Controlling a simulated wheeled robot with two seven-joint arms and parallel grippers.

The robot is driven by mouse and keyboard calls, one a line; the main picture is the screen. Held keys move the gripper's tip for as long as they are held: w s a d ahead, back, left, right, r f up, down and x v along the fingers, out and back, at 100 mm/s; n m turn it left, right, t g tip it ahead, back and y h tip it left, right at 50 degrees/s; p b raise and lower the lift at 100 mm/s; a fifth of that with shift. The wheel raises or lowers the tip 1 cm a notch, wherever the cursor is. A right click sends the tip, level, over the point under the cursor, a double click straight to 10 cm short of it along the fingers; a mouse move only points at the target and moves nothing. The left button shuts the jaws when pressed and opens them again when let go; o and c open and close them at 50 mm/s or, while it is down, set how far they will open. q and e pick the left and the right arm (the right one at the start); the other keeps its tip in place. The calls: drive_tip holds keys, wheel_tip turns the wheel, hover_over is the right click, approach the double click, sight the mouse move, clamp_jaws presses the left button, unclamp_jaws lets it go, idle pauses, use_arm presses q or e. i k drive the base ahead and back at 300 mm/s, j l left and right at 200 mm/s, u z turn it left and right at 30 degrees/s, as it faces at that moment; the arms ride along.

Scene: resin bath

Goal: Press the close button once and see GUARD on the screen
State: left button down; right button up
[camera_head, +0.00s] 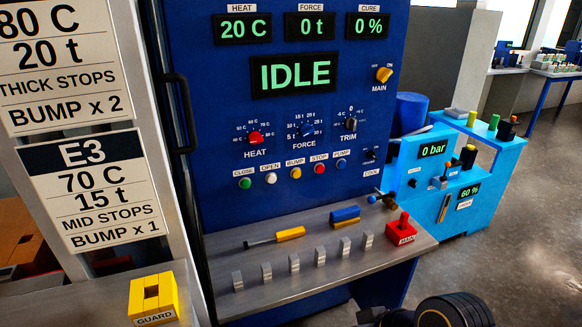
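The green close button (245,183) sits under its CLOSE label at the left end of a row of buttons on the blue panel. The main screen (293,73) above it reads IDLE in green. Nothing covers the button or the screen. A dark, rounded part of my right arm shows at the bottom edge, right of centre, well below and right of the button. My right gripper (372,316) seems to be at its left end, mostly cut off by the frame, so its fingers cannot be read. My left gripper is not in view.
The open (271,178), bump (296,173), stop (319,168) and pump (341,163) buttons are close beside the close button. A black handle (182,112) stands out left of the panel. A steel shelf (335,275) below holds tools, grey blocks and a red MAIN block. A yellow GUARD block (140,296) sits lower left.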

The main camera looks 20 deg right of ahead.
sight(245, 184)
drive_tip(key=i+l, duration=0.1)
drive_tip(key=l, duration=0.85)
drive_tip(key=i+l, duration=0.1)
drive_tip(key=l, duration=0.9)
drive_tip(key=i+j, duration=0.25)
drive_tip(key=i, duration=0.2)
